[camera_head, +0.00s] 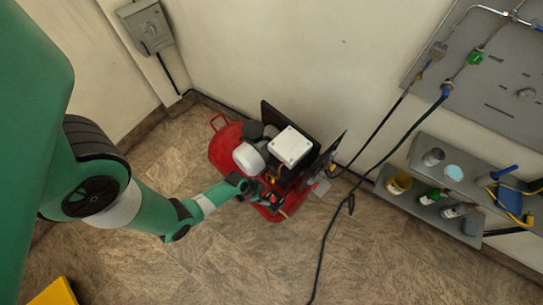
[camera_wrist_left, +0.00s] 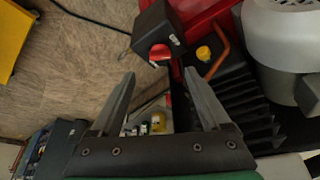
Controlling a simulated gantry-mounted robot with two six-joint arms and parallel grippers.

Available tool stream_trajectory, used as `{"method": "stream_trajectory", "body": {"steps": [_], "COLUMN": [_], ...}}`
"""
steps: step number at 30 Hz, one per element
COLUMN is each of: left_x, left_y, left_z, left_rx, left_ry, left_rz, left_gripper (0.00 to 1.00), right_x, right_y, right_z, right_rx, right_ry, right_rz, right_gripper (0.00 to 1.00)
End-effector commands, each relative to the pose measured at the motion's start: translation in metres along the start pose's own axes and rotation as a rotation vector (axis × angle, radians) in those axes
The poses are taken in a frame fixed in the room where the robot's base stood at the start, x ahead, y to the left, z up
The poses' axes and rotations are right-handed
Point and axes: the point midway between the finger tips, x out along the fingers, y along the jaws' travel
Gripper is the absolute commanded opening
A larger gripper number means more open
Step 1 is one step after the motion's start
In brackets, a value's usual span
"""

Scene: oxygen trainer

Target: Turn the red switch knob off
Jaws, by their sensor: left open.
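The red switch knob (camera_wrist_left: 160,54) sits on the end of a black switch box (camera_wrist_left: 155,27) in the left wrist view. My left gripper (camera_wrist_left: 159,76) is open. In the wrist picture its two fingertips lie either side of and just below the knob, apart from it; the exact depth gap is hard to tell. In the head view, my left gripper (camera_head: 258,191) is at the near side of the red compressor (camera_head: 224,150), and the knob is too small there to make out clearly. My right gripper is not in view.
A yellow knob (camera_wrist_left: 204,53) and a copper-coloured pipe (camera_wrist_left: 219,58) are right of the switch, beside the grey motor (camera_wrist_left: 280,35). A dark hose (camera_head: 329,235) runs over the floor. A grey shelf (camera_head: 405,208) with bottles stands right; the floor at left is mostly clear.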

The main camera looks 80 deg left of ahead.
Motion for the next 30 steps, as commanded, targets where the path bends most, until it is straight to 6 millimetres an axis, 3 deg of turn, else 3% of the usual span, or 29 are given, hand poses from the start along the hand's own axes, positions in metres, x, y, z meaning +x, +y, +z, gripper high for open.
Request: {"method": "stream_trajectory", "body": {"steps": [1, 3, 9, 21, 30], "left_x": [0.019, 0.036, 0.072, 0.081, 0.081], "left_y": [0.000, 0.000, 0.000, 0.000, 0.000], "left_z": [0.002, 0.002, 0.002, 0.000, 0.000], "left_rx": [0.002, 0.003, 0.001, 0.000, 0.000], "left_ry": [0.000, 0.000, 0.000, 0.001, 0.001], "left_rz": [0.001, 0.001, 0.000, 0.000, 0.000], "left_gripper": [0.80, 0.80, 0.80, 0.80, 0.28], "right_x": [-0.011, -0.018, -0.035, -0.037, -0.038], "right_y": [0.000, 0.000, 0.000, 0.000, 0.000], "right_z": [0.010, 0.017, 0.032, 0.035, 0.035], "right_rx": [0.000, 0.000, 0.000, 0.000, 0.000], "right_ry": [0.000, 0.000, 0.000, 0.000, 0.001], "right_rz": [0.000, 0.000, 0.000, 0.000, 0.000], "right_gripper": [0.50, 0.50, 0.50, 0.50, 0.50]}}
